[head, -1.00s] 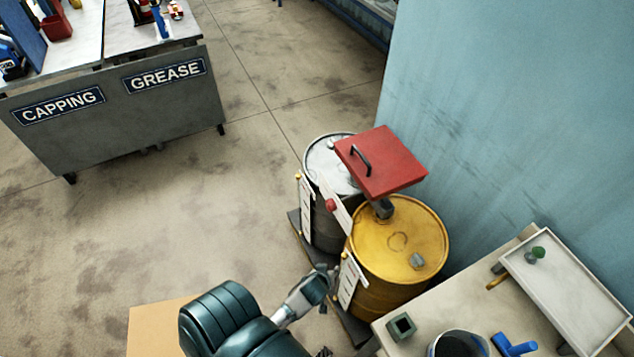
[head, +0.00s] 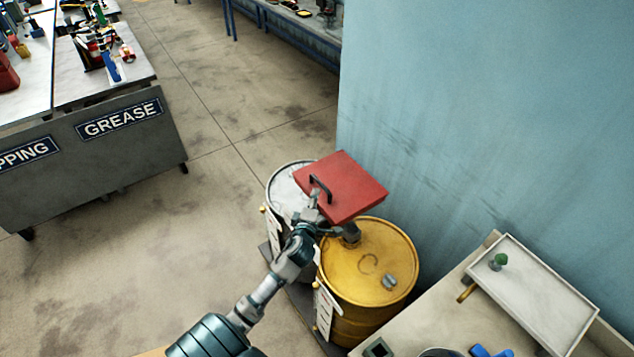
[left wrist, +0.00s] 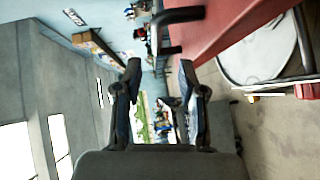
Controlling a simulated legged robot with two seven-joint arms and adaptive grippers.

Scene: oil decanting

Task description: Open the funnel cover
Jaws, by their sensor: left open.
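The funnel cover (head: 348,190) is a flat red square lid with a black bar handle (head: 321,188) near its left edge. It sits closed-looking above the drums; the funnel under it is hidden. My left gripper (head: 313,198) is beside the handle, at the cover's left edge. In the left wrist view the left gripper (left wrist: 160,75) has its fingers apart with nothing between them. The handle (left wrist: 175,28) shows just beyond and above the fingertips there, and the red cover (left wrist: 225,28) fills the upper right. My right gripper is not seen.
A yellow drum (head: 368,265) stands under the cover's front, and a grey drum (head: 284,183) behind it to the left. A blue wall (head: 460,120) rises close on the right. A bench with a white tray (head: 545,308) is at lower right. Open floor lies left.

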